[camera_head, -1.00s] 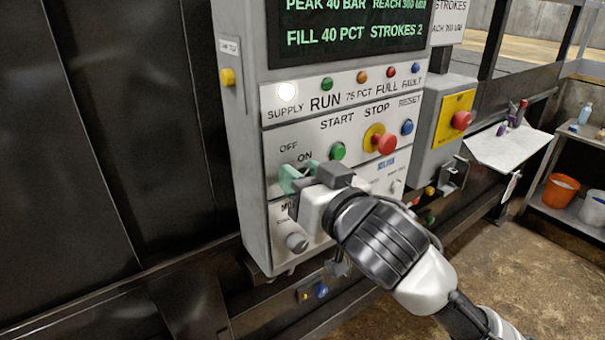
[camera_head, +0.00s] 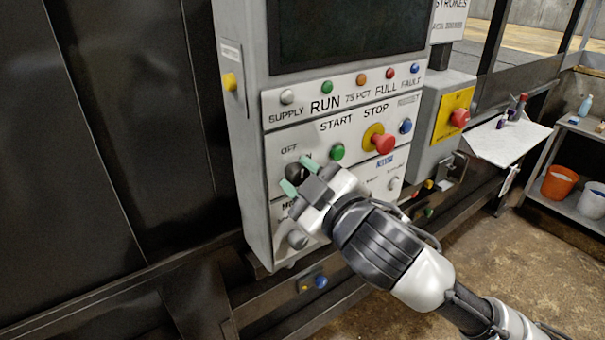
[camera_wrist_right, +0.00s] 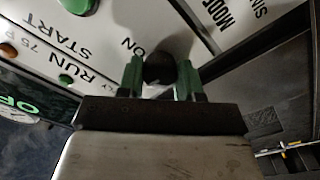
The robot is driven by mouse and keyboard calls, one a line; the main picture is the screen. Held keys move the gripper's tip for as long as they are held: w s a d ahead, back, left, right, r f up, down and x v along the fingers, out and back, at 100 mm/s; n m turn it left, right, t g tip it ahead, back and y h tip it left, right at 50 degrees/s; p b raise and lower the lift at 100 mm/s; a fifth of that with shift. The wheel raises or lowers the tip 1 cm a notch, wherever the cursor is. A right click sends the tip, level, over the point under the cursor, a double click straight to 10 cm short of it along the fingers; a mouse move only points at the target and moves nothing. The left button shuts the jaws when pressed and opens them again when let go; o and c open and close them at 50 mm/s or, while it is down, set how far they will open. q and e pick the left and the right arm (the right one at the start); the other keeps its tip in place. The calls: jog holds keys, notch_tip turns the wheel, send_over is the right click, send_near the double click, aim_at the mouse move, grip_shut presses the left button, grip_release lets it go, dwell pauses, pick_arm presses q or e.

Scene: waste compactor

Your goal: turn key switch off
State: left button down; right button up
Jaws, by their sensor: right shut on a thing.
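The key switch (camera_head: 295,171) is a round black knob on the panel, beside the OFF label and a partly covered ON label. My right gripper (camera_head: 300,175) has green fingertips and is at the switch, its fingers on either side of the knob. In the right wrist view the black knob of the key switch (camera_wrist_right: 158,68) sits between the two green fingers of the right gripper (camera_wrist_right: 158,78), which is shut on it. The key's exact angle is hard to tell. My left gripper is not in view.
The display (camera_head: 345,35) above is dark, and the supply lamp (camera_head: 287,97) looks grey and unlit. The green start button (camera_head: 337,152) and red stop button (camera_head: 383,143) are right of the gripper. A grey knob (camera_head: 298,240) is below. An emergency stop box (camera_head: 452,118) stands farther right.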

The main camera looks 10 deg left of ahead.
jog(key=shift+n, duration=0.6)
jog(key=o, duration=0.9)
jog(key=shift+s+d+f, duration=0.1)
jog(key=shift+s+d, duration=0.15)
jog(key=b+v, duration=0.3)
jog(key=v, duration=0.7)
